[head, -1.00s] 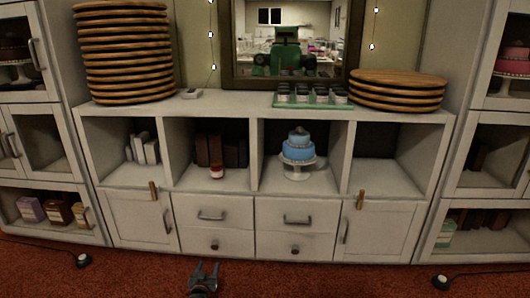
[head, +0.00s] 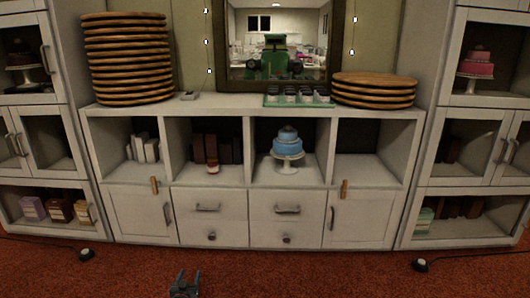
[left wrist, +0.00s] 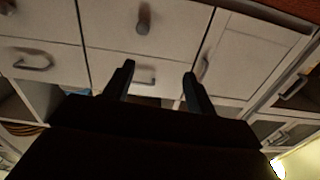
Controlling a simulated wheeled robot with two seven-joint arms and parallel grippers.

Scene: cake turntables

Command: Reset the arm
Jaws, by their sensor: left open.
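My left gripper (head: 185,284) shows at the bottom of the head view, low in front of the white cabinet (head: 245,258). Its two fingers are apart with nothing between them. In the left wrist view the open fingers (left wrist: 160,82) point toward the cabinet's drawers and doors, and the picture looks upside down. A gap separates the gripper from the cabinet front. My right gripper does not show in either view.
A blue cake on a white stand (head: 287,150) sits in an open cubby. Stacks of round wooden boards (head: 130,60) (head: 374,90) and a green tray of jars (head: 297,98) stand on top. Red carpet (head: 330,280) in front is clear except for small dark-and-white floor items (head: 420,265).

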